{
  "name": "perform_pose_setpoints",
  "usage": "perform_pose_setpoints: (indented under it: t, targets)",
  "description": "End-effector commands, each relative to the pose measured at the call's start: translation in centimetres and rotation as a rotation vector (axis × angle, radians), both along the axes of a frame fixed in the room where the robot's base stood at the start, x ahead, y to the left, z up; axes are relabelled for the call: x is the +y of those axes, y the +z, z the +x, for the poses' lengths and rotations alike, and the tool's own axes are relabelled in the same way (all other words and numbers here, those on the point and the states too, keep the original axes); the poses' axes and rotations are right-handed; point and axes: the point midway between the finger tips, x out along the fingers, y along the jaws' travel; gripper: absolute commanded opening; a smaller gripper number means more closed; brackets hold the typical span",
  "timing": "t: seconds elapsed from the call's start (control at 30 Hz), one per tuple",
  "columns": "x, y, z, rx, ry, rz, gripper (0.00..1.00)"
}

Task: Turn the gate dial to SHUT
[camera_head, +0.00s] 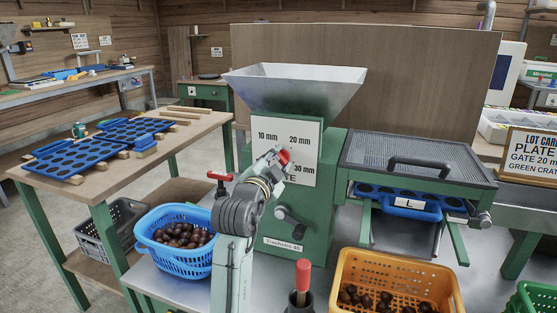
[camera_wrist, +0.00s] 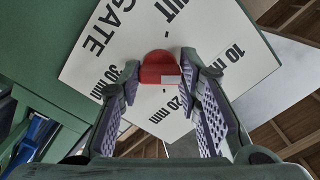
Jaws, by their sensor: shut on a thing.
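The gate dial is a red knob (camera_head: 285,156) on a white plate (camera_head: 262,125) on the green machine's front. The plate reads 10 mm, 20 mm and 30 mm. My gripper (camera_head: 278,164) is at the knob and hides the plate's lower left. In the wrist view my gripper (camera_wrist: 160,78) is shut on the red knob (camera_wrist: 158,64), one finger on each side. A white mark on the knob lies on the side toward "20 mm". In that view, a partly cut-off word ending in "UT" is at the top, on the opposite side from "20 mm".
A blue basket (camera_head: 172,261) and an orange crate (camera_head: 350,260) hold chestnuts. A red-topped handle (camera_head: 303,275) stands in front. A metal hopper (camera_head: 295,88) is above.

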Motion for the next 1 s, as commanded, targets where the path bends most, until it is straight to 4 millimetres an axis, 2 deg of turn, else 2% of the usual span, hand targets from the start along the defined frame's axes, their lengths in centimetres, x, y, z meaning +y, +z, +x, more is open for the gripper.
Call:
perform_pose_setpoints:
  t: [1.0]
  targets:
    - [-0.15,0.12,-0.03,0.303,0.001,-0.916,0.04]
